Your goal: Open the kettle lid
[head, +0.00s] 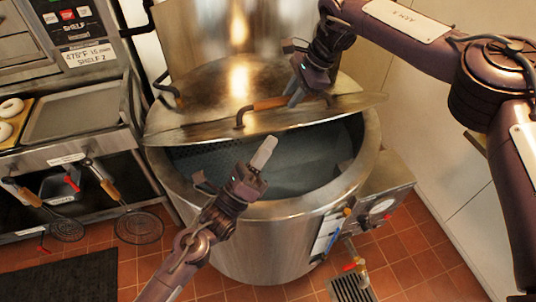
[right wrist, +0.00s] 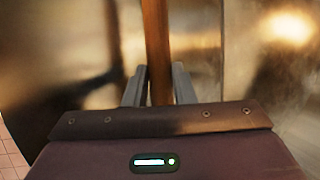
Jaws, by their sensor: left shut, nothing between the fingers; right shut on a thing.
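The kettle (head: 270,240) is a large round steel pot in the middle of the head view. Its lid (head: 205,105) is tilted up, with its near edge raised and the dark inside of the pot showing below. The lid's wooden handle (head: 270,103) runs across its front on metal brackets. My right gripper (head: 294,97) is shut on the right part of this handle. In the right wrist view the brown handle (right wrist: 157,50) passes between the two fingers. My left gripper (head: 264,152) is shut and empty, in front of the opening and below the lid's edge.
A counter with a tray (head: 75,110) and bagels (head: 10,108) stands at the left. Strainers (head: 138,226) with wooden handles hang below it. A pale wall is at the right.

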